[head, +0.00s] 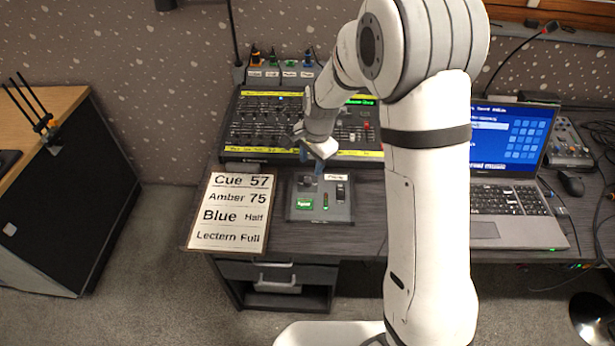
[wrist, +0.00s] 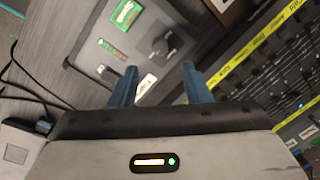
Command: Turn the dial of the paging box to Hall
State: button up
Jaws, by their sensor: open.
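The paging box (head: 320,212) is a small grey panel on the desk, in front of the mixing console. It carries a green display (head: 305,203), a green light strip (head: 325,201) and a black switch (head: 341,192). Its black dial (wrist: 166,43) shows clearly in the wrist view, beyond my fingertips. My gripper (head: 311,161) has blue fingers and hangs above the back left of the box. In the wrist view my gripper (wrist: 159,68) is open and empty, with its fingers short of the dial. The dial's position lettering is too small to read.
The mixing console (head: 265,120) stands behind the box. A cue card (head: 231,211) lies left of it, and a laptop (head: 510,180) stands to the right beyond my arm. A mouse (head: 571,184) lies farther right. A narrow strip of desk is bare in front of the box.

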aim_at(308, 180)
jog(key=f, duration=0.5)
jog(key=w+f, duration=0.1)
jog(key=f, duration=0.1)
jog(key=shift+a+f+p, duration=0.3)
jog(key=shift+a+f, duration=0.05)
jog(key=shift+a, duration=0.05)
jog(key=shift+c, duration=0.2)
grip_shut()
